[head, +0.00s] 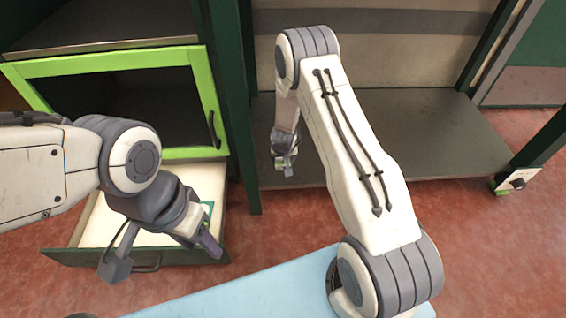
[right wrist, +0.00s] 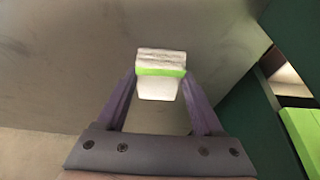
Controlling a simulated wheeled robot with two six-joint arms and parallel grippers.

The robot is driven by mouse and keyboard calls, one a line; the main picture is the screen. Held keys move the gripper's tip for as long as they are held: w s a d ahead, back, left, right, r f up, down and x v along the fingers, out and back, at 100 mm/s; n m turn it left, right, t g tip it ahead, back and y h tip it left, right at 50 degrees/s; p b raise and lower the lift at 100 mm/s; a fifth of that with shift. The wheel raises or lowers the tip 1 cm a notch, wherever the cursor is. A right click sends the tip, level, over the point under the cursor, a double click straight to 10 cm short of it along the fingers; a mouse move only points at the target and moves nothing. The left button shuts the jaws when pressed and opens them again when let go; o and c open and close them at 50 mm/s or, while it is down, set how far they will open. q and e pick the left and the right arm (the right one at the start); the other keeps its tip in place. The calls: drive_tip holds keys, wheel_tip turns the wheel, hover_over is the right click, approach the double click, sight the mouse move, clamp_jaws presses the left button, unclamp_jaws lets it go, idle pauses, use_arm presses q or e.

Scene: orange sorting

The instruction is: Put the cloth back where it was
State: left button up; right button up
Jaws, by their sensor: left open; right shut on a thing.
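A folded white cloth with a bright green band (right wrist: 160,62) sits between the fingertips of my right gripper (right wrist: 160,78). In the head view my right gripper (head: 284,160) hangs low over the dark shelf, and only a small pale-green bit of the cloth shows there. I cannot tell whether the cloth touches the shelf. My left gripper (head: 163,256) is open, its fingers wide apart, over the open drawer (head: 68,257). The drawer's inside is pale and partly hidden by my left arm. A green thing (head: 208,209) shows in it, mostly covered by the gripper.
The dark grey shelf (head: 420,130) is broad and mostly bare. A dark green post (head: 236,100) stands between it and the cabinet with the lime-green framed door (head: 110,60). A light blue surface (head: 250,292) lies in front, with red floor between.

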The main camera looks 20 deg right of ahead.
drive_tip(key=shift+r, duration=0.15)
drive_tip(key=o, duration=1.5)
drive_tip(key=shift+f, duration=0.2)
drive_tip(key=p+v, duration=0.7)
drive_tip(key=v, duration=0.5)
drive_tip(key=shift+s+r, duration=0.1)
drive_tip(key=shift+r, duration=0.1)
